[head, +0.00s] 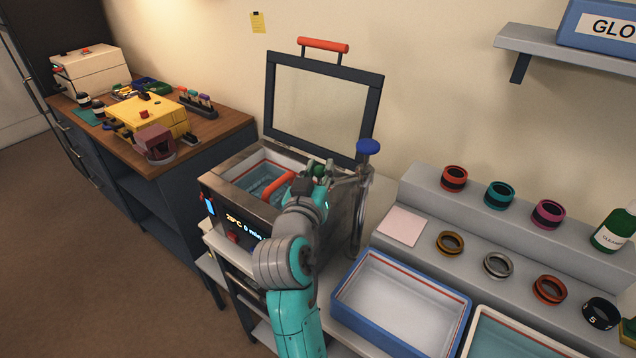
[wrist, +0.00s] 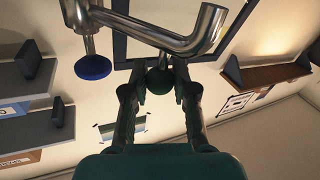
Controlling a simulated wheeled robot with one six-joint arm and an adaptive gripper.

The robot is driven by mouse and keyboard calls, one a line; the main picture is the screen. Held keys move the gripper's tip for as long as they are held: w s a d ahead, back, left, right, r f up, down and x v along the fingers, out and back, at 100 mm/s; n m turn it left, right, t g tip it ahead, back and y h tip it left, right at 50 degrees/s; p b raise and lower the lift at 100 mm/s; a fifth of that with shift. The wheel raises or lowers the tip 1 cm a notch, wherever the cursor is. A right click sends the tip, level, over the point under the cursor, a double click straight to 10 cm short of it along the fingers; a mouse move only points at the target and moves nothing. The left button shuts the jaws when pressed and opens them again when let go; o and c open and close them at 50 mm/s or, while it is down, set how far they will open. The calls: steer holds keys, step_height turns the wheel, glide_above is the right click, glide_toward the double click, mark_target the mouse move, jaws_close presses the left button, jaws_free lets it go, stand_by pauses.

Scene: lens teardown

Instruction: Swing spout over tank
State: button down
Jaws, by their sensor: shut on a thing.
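The steel tank (head: 334,222) stands open, with its framed glass lid (head: 323,97) raised behind it. A metal spout (wrist: 150,36) comes off an upright post (head: 357,228) with a blue knob (head: 368,147) at the tank's right side. In the head view the spout reaches left from the post toward the tank's back right; my arm partly hides its end. My gripper (wrist: 160,82) is shut on a dark green ball knob (head: 318,170) at the spout. The knob also shows between my fingers in the wrist view (wrist: 160,79).
A red-handled basket (head: 278,187) sits inside the tank. A blue-rimmed tray (head: 343,318) lies to the right, below a stepped grey stand (head: 462,206) with several coloured rings. A wooden-topped bench (head: 221,122) stands left. A wall shelf (head: 560,50) hangs upper right.

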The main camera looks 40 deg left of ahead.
steer(key=shift+w+a+m+t+h, duration=0.25)
steer(key=shift+w+a+m+h, duration=0.45)
steer(key=shift+h, duration=0.65)
steer(key=shift+w+a+m+t+h, duration=0.2)
steer(key=shift+w+a+m+h, duration=0.2)
steer(key=shift+m+h, duration=0.8)
steer(key=shift+w+a+m+t+h, duration=0.25)
steer(key=shift+w+a+m+h, duration=0.35)
steer(key=shift+h, duration=0.85)
steer(key=shift+d+f, duration=0.1)
steer(key=c, duration=0.9)
jaws_free()
steer(key=s, duration=0.7)
steer(key=shift+s+a, duration=0.2)
steer(key=shift+a, duration=0.1)
